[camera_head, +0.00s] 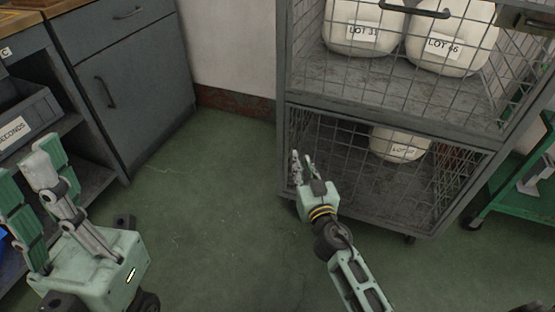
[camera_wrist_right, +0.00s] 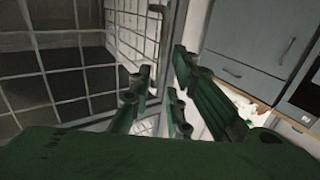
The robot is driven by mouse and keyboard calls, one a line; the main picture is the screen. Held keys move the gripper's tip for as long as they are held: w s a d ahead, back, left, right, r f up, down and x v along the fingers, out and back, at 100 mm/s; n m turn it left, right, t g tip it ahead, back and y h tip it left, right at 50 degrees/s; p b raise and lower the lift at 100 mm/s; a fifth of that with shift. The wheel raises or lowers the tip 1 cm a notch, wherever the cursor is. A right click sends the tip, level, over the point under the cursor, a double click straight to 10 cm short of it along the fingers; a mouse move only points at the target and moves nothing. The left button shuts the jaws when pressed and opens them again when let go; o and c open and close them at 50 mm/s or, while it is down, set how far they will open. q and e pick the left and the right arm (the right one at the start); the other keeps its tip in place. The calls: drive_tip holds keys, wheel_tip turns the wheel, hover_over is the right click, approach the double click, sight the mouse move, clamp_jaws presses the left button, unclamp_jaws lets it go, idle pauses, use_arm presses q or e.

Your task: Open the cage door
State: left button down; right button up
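The wire-mesh cage (camera_head: 385,108) with a grey metal frame stands at the right of the head view. Mesh covers the front of its upper and lower sections; I cannot tell exactly where the door's edges run. A dark bar handle (camera_head: 414,10) shows at the top. My right gripper (camera_head: 302,156) is at the left end of the lower section, by the corner post. In the right wrist view the gripper (camera_wrist_right: 162,78) has its fingers apart, with mesh and frame beyond them; contact is unclear. My left gripper (camera_head: 28,170) is open and empty at the lower left, far from the cage.
White bags labelled LOT (camera_head: 364,28) sit in the upper section, and another bag (camera_head: 400,143) is in the lower one. A grey cabinet (camera_head: 130,85) and a shelf with a grey bin (camera_head: 25,115) are on the left. A green cart (camera_head: 525,195) stands right. Green floor is clear between.

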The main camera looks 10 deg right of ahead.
sight(295, 147)
drive_tip(key=w, duration=0.8)
drive_tip(key=shift+r, duration=0.1)
drive_tip(key=shift+c, duration=0.5)
clamp_jaws()
